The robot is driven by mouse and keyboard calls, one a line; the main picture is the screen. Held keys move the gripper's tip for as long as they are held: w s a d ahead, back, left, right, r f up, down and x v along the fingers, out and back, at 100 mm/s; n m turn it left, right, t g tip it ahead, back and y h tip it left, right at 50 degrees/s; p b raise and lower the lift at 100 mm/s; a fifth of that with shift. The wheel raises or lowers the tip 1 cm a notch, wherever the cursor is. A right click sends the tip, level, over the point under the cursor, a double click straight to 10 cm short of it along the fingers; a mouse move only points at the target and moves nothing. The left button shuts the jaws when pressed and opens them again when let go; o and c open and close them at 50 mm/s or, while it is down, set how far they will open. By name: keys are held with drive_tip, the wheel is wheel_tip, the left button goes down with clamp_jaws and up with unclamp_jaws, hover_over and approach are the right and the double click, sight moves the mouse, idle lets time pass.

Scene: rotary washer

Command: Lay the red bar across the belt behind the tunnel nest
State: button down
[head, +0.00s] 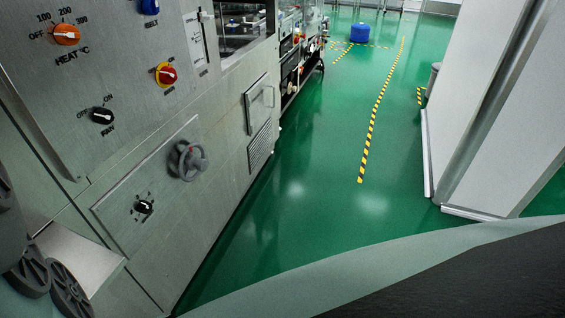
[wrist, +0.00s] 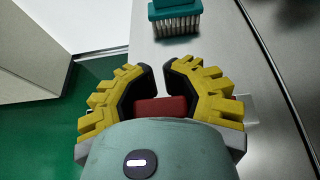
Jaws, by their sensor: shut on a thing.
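My gripper (wrist: 165,82) shows in the wrist view with its yellow and black fingers closed around the red bar (wrist: 163,109). Only a short part of the red bar shows between the fingers, with a little red at the right finger; the rest is hidden by my gripper. The belt and the tunnel nest cannot be clearly made out in either view. The head view shows neither my gripper nor the bar.
A teal-topped item with pale bristles or pegs (wrist: 176,18) stands on a grey metal surface (wrist: 225,40) ahead. The steel machine (head: 215,130) with knobs and a handwheel (head: 188,160) fills the left of the head view. Green floor (head: 325,160) lies open; white panels (head: 470,110) stand right.

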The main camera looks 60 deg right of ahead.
drive_tip(key=s+d+r+p, duration=0.1)
drive_tip(key=s+d+p, duration=0.4)
drive_tip(key=d, duration=0.3)
drive_tip(key=shift+s+p, duration=0.35)
drive_tip(key=shift+p, duration=0.05)
